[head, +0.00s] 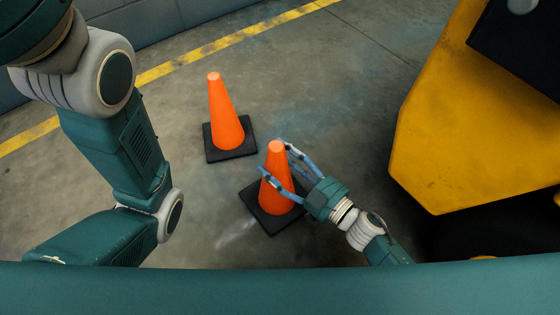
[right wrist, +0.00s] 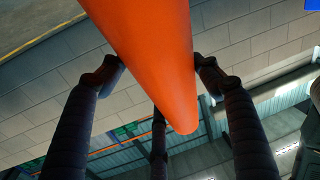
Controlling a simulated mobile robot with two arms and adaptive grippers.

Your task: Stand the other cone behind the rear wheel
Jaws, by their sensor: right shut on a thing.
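Two orange cones with black square bases show in the head view. The nearer cone (head: 277,175) stands upright on the floor or very close to it; I cannot tell which. My right gripper (head: 275,165) is shut on this cone, its fingers around the upper body. In the right wrist view the orange cone (right wrist: 150,55) fills the space between the dark fingers (right wrist: 160,95). The farther cone (head: 225,115) stands upright on the floor, apart from the gripper. No wheel shows clearly; the area under the yellow vehicle (head: 440,130) is dark. My left gripper is not in view.
The yellow vehicle body takes up the right side of the head view. A yellow floor line (head: 235,42) runs along a grey wall (head: 160,18) at the back. The concrete floor (head: 330,90) between the cones and the vehicle is clear.

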